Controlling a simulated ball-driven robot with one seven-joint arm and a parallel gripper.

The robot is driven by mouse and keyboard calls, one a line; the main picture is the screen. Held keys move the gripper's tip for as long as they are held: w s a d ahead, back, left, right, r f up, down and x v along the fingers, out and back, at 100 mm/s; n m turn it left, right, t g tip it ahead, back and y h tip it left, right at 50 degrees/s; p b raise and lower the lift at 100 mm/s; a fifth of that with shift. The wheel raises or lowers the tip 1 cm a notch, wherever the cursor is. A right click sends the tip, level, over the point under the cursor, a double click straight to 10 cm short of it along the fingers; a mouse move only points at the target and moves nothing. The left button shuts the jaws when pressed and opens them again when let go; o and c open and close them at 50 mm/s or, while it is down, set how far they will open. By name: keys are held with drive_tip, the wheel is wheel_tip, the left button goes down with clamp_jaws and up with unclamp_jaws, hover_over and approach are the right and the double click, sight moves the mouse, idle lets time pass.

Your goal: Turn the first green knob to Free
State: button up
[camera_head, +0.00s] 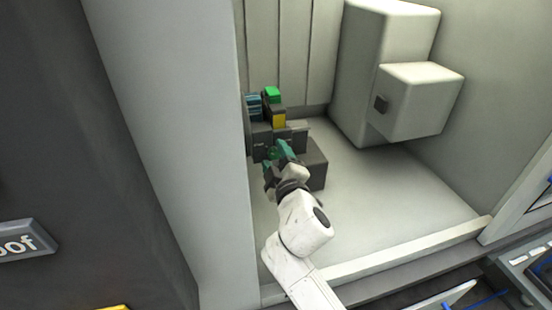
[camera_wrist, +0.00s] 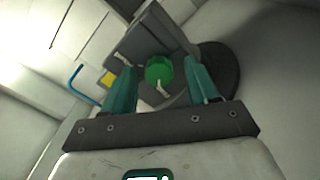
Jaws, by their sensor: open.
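A round green knob (camera_wrist: 159,71) with a pale pointer shows in the wrist view, on a dark grey block (camera_wrist: 138,38). My gripper (camera_wrist: 160,82) has its two teal fingers apart, one on each side of the knob. I cannot tell whether the fingers touch it. In the head view my gripper (camera_head: 279,150) is at the front of the dark block (camera_head: 314,160), and mostly hides the knob there. A second green piece (camera_head: 272,94) sits higher up at the back, above a yellow patch. The lettering on the block is too small to read.
A pale wall panel (camera_head: 190,120) stands close on the left of my arm. A large white box unit (camera_head: 420,98) with a small dark square stands at the back right. The pale floor (camera_head: 380,200) between is clear. A blue curved hook (camera_wrist: 76,80) shows at the left in the wrist view.

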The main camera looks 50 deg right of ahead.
drive_tip(key=shift+s, duration=0.1)
drive_tip(key=b+v, duration=0.2)
drive_tip(key=v, duration=0.8)
drive_tip(key=shift+s+a+b, duration=0.25)
drive_tip(key=shift+a+b, duration=0.05)
drive_tip(key=shift+b, duration=0.1)
